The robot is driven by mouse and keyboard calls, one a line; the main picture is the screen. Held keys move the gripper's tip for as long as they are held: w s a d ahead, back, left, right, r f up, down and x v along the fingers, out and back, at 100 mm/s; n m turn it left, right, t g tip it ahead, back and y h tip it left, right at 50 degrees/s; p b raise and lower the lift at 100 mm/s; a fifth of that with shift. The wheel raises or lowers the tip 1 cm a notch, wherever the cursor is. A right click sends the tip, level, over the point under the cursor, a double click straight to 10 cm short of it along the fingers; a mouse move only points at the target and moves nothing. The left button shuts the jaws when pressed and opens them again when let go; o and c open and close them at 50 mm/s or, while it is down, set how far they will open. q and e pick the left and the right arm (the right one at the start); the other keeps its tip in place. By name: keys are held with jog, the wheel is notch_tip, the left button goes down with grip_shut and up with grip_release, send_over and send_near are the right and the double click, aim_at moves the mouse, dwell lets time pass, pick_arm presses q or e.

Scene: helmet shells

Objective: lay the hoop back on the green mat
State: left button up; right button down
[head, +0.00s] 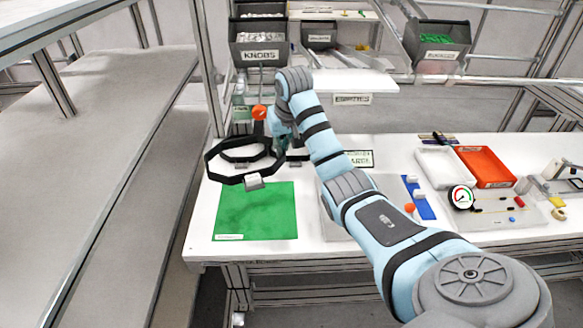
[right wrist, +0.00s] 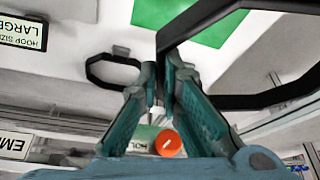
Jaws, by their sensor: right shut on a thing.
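The right gripper (head: 280,146) is shut on the rim of a large black angular hoop (head: 226,179), which has a grey block on its near side. The hoop reaches left from the fingers and appears raised, behind the green mat (head: 256,211). The mat lies flat and bare at the table's front left. In the right wrist view the fingers (right wrist: 166,85) pinch the hoop (right wrist: 270,98), and part of the mat (right wrist: 192,18) shows at the top. The left gripper is not in view.
A smaller black hoop (right wrist: 90,72) lies on the table, mostly behind my arm in the head view. Another dark ring shape shows through the held hoop. An orange knob (head: 260,112) stands behind. White and red trays (head: 487,167) are at right.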

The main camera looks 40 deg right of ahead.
jog(key=shift+m, duration=0.7)
jog(key=p+x, duration=0.2)
jog(key=x, duration=0.2)
jog(key=shift+w+d+f, duration=0.1)
jog(key=shift+w+d, duration=0.05)
jog(key=shift+d, duration=0.1)
pick_arm(q)
notch_tip(320, 180, up, 5)
jog(key=p, duration=0.3)
pick_arm(e)
jog(key=f+b, duration=0.2)
jog(key=f, duration=0.3)
jog(key=f+m+b, duration=0.1)
jog(key=f+b, duration=0.2)
jog(key=f, duration=0.2)
jog(key=s+f+m+h+b, duration=0.1)
jog(key=f+b, duration=0.1)
jog(key=f, duration=0.2)
jog(key=shift+f+b, duration=0.8)
jog(key=shift+b, duration=0.1)
pick_arm(q)
notch_tip(320, 180, down, 8)
jog(key=shift+w+f, duration=0.15)
jog(key=shift+w, duration=0.3)
pick_arm(e)
jog(key=shift+r, duration=0.1)
